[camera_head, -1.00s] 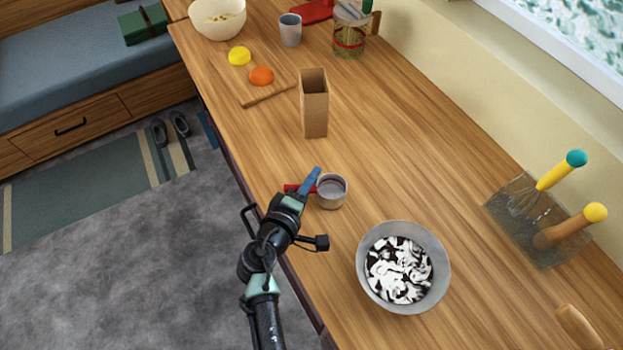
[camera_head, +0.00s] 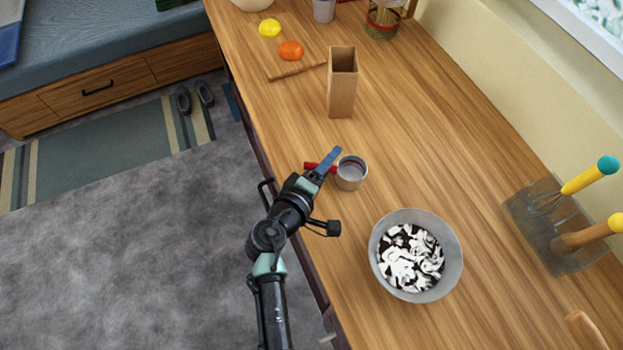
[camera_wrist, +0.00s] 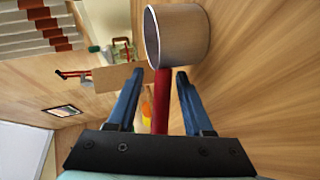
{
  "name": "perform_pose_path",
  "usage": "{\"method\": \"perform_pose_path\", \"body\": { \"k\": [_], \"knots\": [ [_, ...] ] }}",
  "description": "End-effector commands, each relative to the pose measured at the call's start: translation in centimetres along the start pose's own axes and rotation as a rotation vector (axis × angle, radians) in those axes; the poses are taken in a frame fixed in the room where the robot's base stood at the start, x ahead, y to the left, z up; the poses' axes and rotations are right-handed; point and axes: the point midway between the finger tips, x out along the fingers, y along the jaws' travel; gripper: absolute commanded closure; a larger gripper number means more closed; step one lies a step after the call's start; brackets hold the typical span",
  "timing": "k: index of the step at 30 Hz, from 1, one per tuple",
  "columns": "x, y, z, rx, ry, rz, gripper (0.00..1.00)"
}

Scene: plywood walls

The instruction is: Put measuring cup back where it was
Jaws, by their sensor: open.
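The measuring cup (camera_head: 351,173) is a small grey metal cup with a red handle. It stands upright on the wooden counter, left of and behind the grey bowl. My gripper (camera_head: 328,163) is at its handle, with the blue fingers beside the cup. In the wrist view my gripper (camera_wrist: 155,75) is open, and the red handle (camera_wrist: 160,105) lies between the two fingers with gaps at both sides. The cup's body (camera_wrist: 180,35) is just beyond the fingertips. Part of the handle is hidden behind a finger in the head view.
A grey bowl (camera_head: 456,258) with black and white contents stands at the front right. A brown open box (camera_head: 342,90) stands behind the cup. A cutting board (camera_head: 290,68) holds orange and yellow pieces. A whisk (camera_head: 580,182) is at right. The counter's middle is clear.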

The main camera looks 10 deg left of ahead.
Motion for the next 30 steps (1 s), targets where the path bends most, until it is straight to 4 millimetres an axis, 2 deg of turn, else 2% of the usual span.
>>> {"method": "perform_pose_path", "body": {
  "k": [12, 18, 23, 26, 29, 30],
  "knots": [
    [-8.1, -0.2, 0.0, 0.002, 0.002, -0.002, 0.49],
    [-10.2, -0.1, 0.0, 0.001, 0.001, -0.001, 0.49],
    [-10.5, 0.1, -0.1, 0.004, 0.001, 0.0, 0.49],
    [-10.0, 1.6, -0.8, 0.065, 0.011, 0.005, 0.49],
    [-8.7, 6.1, -2.7, 0.233, 0.051, 0.02, 0.49],
    [-8.2, 8.8, -3.7, 0.326, 0.079, 0.031, 0.49]
  ]
}}
